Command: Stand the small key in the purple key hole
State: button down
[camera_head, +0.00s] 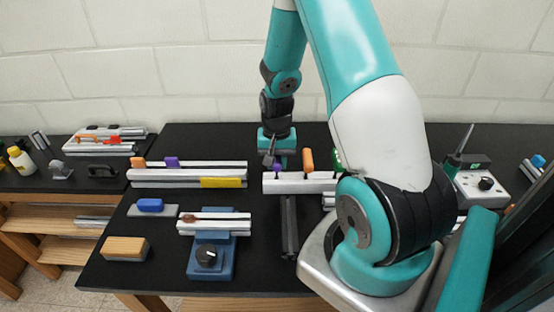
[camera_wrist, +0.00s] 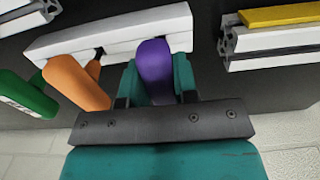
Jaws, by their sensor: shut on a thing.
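My gripper (camera_head: 279,160) points down at the pale key rack (camera_head: 290,187) near the middle of the bench. In the wrist view, my gripper (camera_wrist: 157,80) is shut on a key with a purple handle (camera_wrist: 154,62), which sits between its teal fingers. The key's handle overlaps the rack (camera_wrist: 110,32); its lower end is hidden, so I cannot tell whether it is in the rack. An orange-handled key (camera_wrist: 75,82) stands beside it in the rack. A purple block (camera_head: 171,161) sits on the long rail to the left and may mark the purple key hole.
A green handle (camera_wrist: 28,92) is beyond the orange key. A blue vise (camera_head: 208,257) stands in front.

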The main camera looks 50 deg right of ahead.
jog(key=shift+f, duration=0.15)
jog(key=c, duration=0.8)
grip_release()
notch_tip(320, 180, up, 18)
jog(key=b, duration=0.2)
jog(key=shift+f, duration=0.25)
jog(key=s+a+r+n+t+y, duration=0.15)
jog(key=a+n, duration=0.25)
jog(key=a, duration=0.5)
jog(key=s+a+r+n+g, duration=0.15)
jog(key=a+n, duration=0.25)
jog(key=a, duration=0.5)
jog(key=s+a+n+y+b, duration=0.1)
jog(key=s+a+n+y, duration=0.1)
jog(key=s+a+n, duration=0.6)
jog(key=s+a, duration=0.4)
jog(key=a, duration=0.1)
jog(key=shift+s+n+y, duration=0.2)
jog(key=shift+n+y, duration=0.15)
jog(key=shift+n, duration=0.05)
